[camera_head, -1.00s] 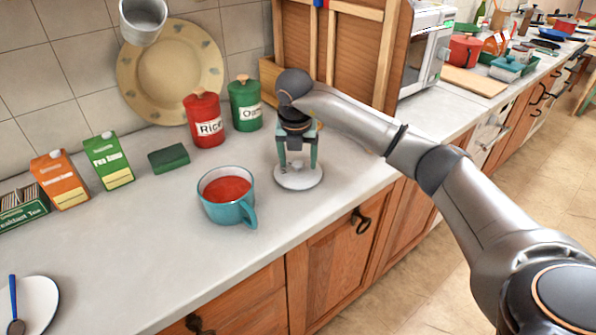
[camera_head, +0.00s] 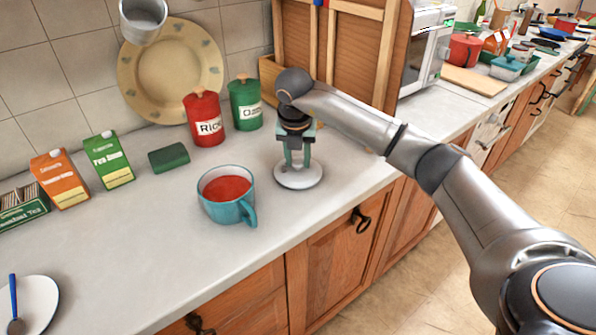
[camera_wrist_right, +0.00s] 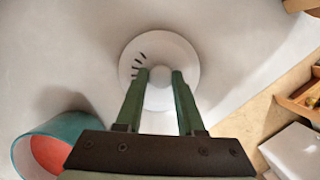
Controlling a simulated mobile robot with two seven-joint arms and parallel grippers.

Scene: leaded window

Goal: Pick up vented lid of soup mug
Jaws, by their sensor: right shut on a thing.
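The vented lid (camera_head: 299,177) is a white disc with a knob on the counter, to the right of the soup mug. In the right wrist view the lid (camera_wrist_right: 185,57) shows dark vent slots on its left side. My right gripper (camera_head: 297,163) points down over the lid and is shut on its knob; the fingers (camera_wrist_right: 161,76) stand on either side of it in the wrist view. The teal soup mug (camera_head: 226,210) holds red soup and has no lid on it; its rim also shows in the wrist view (camera_wrist_right: 30,148). My left gripper is not in view.
A red rice canister (camera_head: 205,120) and a green canister (camera_head: 246,106) stand behind. A green sponge-like block (camera_head: 169,158) and cartons (camera_head: 108,160) are to the left.

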